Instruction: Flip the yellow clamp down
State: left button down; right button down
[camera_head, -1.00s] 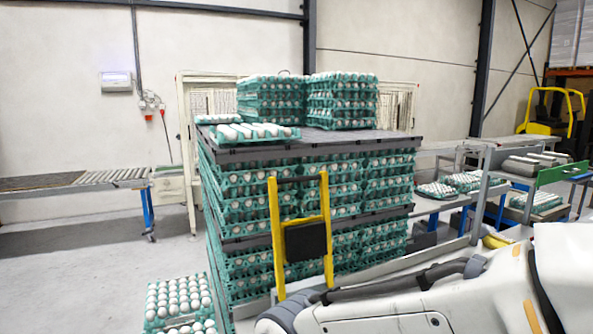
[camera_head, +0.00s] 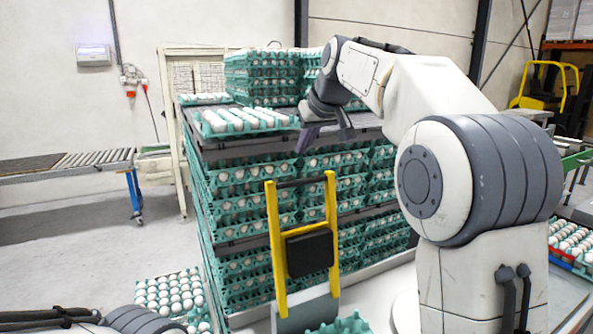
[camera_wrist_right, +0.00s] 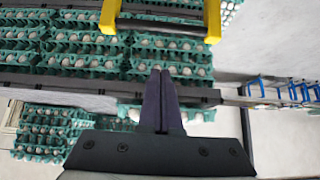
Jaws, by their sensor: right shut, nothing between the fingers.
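The yellow clamp (camera_head: 275,240) stands upright in front of the egg stack, with two yellow bars, a dark crossbar between their tops and a black pad lower down. In the right wrist view, part of the yellow clamp (camera_wrist_right: 111,17) shows at the top edge, with its dark crossbar. My right gripper (camera_head: 303,142) is above the clamp's top and apart from it, near the stack's upper board. Its fingers are together and empty in the right wrist view (camera_wrist_right: 161,75). My left gripper is out of view.
The tall stack of teal egg trays (camera_head: 240,208) stands behind the clamp, topped by a dark board (camera_head: 222,151) with more trays. A tray of eggs (camera_head: 240,122) lies near the board's front edge. A roller conveyor (camera_head: 95,158) is at the left, beside open floor.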

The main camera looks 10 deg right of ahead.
jog(key=shift+w+a+f+p, duration=0.1)
jog(key=shift+w+f+p, duration=0.4)
jog(key=shift+f, duration=0.8)
jog(key=shift+w+a+f+p, duration=0.1)
jog(key=shift+w+f+p, duration=0.15)
jog(key=shift+f+p, duration=0.8)
jog(key=shift+w+a+f+p, duration=0.1)
jog(key=shift+w+f+p, duration=0.3)
jog(key=shift+f, duration=1.15)
